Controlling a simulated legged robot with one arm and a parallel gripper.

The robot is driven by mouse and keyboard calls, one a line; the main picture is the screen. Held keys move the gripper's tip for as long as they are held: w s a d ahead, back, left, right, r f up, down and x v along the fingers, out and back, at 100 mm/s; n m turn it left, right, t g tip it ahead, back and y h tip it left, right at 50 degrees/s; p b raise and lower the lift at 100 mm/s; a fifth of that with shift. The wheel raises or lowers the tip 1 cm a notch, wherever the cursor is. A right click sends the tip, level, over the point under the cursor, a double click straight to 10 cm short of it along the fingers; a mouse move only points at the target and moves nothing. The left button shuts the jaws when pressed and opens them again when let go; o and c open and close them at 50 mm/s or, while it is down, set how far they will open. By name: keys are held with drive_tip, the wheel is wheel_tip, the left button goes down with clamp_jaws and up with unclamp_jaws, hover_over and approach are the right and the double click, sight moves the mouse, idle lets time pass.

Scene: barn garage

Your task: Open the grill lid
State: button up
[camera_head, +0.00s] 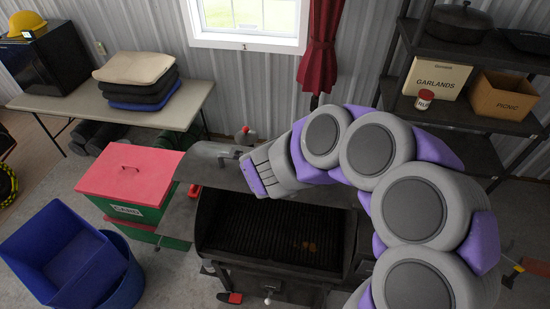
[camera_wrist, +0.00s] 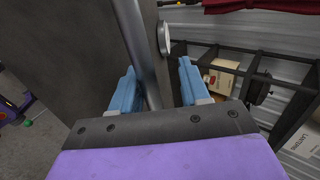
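The grill (camera_head: 275,265) stands in front of me with its dark grate (camera_head: 265,230) and cooking box uncovered. Its grey lid (camera_head: 215,165) is raised at the back left, partly hidden by my arm. My gripper (camera_head: 252,172) is at the lid; its fingertips are hard to make out in the head view. In the wrist view, the two blue fingers of my gripper (camera_wrist: 158,85) are apart. The lid's metal handle bar (camera_wrist: 135,45) passes between them, closer to the left finger, with a gap at the right finger. The lid's grey surface (camera_wrist: 60,50) fills the left side.
A red-topped green box (camera_head: 130,180) and blue bins (camera_head: 70,255) stand left of the grill. A table (camera_head: 50,102) with stacked cushions is behind them. A dark shelf (camera_head: 455,118) with boxes stands at the right. A round gauge (camera_wrist: 163,38) sits beside the handle.

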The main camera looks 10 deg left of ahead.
drive_tip(key=v, duration=1.7)
drive_tip(key=shift+a+r, duration=0.1)
